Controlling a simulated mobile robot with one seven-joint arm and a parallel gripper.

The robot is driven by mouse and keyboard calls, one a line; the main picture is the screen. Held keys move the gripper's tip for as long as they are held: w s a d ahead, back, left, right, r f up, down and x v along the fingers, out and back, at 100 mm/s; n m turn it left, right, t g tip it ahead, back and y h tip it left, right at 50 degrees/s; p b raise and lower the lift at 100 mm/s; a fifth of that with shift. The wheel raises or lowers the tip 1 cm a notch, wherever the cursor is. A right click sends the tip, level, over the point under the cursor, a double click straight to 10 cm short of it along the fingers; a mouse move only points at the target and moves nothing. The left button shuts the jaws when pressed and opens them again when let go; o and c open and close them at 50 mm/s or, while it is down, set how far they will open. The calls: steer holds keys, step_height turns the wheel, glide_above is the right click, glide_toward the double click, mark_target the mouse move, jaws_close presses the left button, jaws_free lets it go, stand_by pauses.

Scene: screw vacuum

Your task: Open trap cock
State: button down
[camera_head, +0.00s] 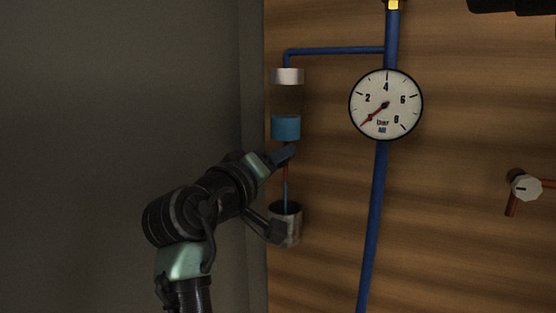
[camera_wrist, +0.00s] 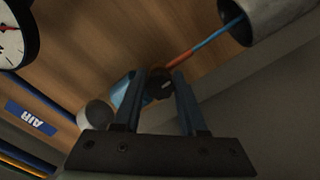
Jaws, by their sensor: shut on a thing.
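The trap is a clear cylinder with a white cap (camera_head: 287,76) and blue contents (camera_head: 286,128), fixed on the wooden wall. Below it is the trap cock, a dark round knob (camera_wrist: 160,84) with an orange-red part, seen between my fingers in the wrist view. My gripper (camera_head: 285,153) is just under the trap, shut on the cock. In the head view the fingers mostly hide the cock. A thin blue line (camera_head: 285,192) runs from below the cock into a metal cup (camera_head: 287,224); whether it is liquid or a tube I cannot tell.
A blue pipe (camera_head: 375,220) with a round pressure gauge (camera_head: 386,104) runs down the wall to the right, its red needle at the low end. A white valve knob with red handles (camera_head: 525,188) is at the far right. A grey wall (camera_head: 120,100) lies left.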

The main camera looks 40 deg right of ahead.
steer(key=c, duration=0.7)
jaws_free()
steer(key=shift+c, duration=0.2)
steer(key=b+v, duration=0.6)
steer(key=v, duration=0.7)
steer(key=w+a+r+n+t+y+b, duration=0.25)
steer(key=a+t+y, duration=0.35)
steer(key=a+t, duration=0.6)
steer(key=s+a+r+n+t+y, duration=0.1)
steer(key=s+a+r+t+y, duration=0.4)
steer(key=s+a+t+y, duration=0.3)
steer(key=s+a+y, duration=0.2)
steer(key=s+a, duration=0.1)
steer(key=shift+s+a+y, duration=0.2)
steer(key=shift+a+y, duration=0.1)
